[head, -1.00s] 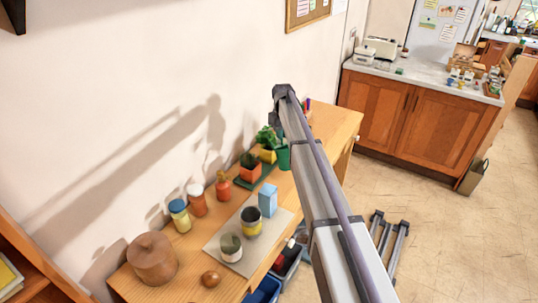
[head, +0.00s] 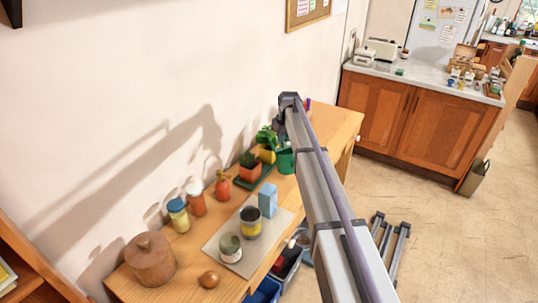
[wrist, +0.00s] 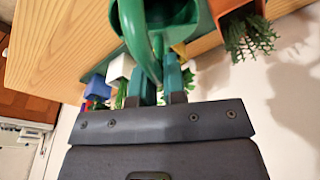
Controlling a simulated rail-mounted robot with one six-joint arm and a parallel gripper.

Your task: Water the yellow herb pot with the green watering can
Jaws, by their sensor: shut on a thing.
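The green watering can (head: 286,161) is near the far part of the wooden table, partly hidden by my arm. In the wrist view the can (wrist: 165,18) fills the top middle, and my gripper (wrist: 156,82) is shut on its curved handle. I cannot tell whether it clears the table. The yellow herb pot (head: 267,155) with leafy green herbs stands just left of the can in the head view. My fingertips are hidden in the head view.
An orange pot (head: 250,172) stands on a green tray beside the yellow pot. A blue carton (head: 268,200), several jars and a brown lidded pot (head: 150,259) are nearer. A white pot (wrist: 120,68) and a blue pot (wrist: 97,88) show in the wrist view. The wall runs close behind.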

